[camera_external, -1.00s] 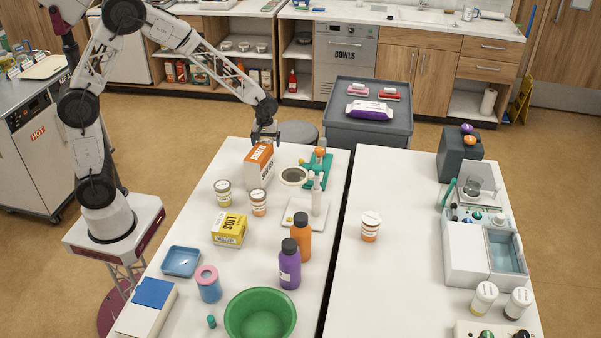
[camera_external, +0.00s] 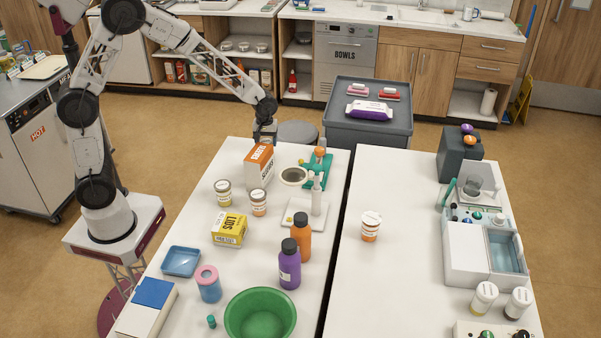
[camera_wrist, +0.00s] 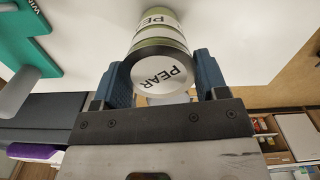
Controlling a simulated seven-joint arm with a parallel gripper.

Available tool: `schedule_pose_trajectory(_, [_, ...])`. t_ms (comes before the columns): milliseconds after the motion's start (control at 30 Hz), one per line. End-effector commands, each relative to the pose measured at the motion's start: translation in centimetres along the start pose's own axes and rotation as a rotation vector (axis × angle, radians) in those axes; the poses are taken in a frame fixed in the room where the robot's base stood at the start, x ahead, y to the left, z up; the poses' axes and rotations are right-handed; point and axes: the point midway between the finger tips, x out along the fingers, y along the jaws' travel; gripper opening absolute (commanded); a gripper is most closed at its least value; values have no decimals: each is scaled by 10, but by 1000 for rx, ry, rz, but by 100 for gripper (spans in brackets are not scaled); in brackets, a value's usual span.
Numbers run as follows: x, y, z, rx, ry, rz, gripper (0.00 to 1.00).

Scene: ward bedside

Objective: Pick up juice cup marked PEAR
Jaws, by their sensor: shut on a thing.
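The juice cup marked PEAR (camera_wrist: 162,73) is a pale green cup with a white lid and PEAR printed on its lid and side, seen in the wrist view. My gripper (camera_wrist: 165,80) has its two blue fingers closed on either side of it, just below the lid. In the external view my gripper (camera_external: 265,132) is at the far left edge of the left table, behind the orange and white box (camera_external: 259,166). The cup is hidden there. I cannot tell whether its base touches the table.
A teal stand (camera_wrist: 22,38) is left of the cup in the wrist view. Other lidded cups, one yellow-banded (camera_external: 223,193) and one orange-banded (camera_external: 258,203), stand nearer the camera. A grey cart (camera_external: 367,130) stands beyond the tables.

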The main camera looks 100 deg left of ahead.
Motion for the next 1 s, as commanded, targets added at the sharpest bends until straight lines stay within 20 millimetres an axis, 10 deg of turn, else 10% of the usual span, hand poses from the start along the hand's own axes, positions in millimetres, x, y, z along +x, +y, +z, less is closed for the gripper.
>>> schedule_pose_trajectory(333, [-35, 0, 0, 0, 1, 2, 38])
schedule_pose_trajectory(1000, [-42, -88, 47, 0, 1, 1, 38])
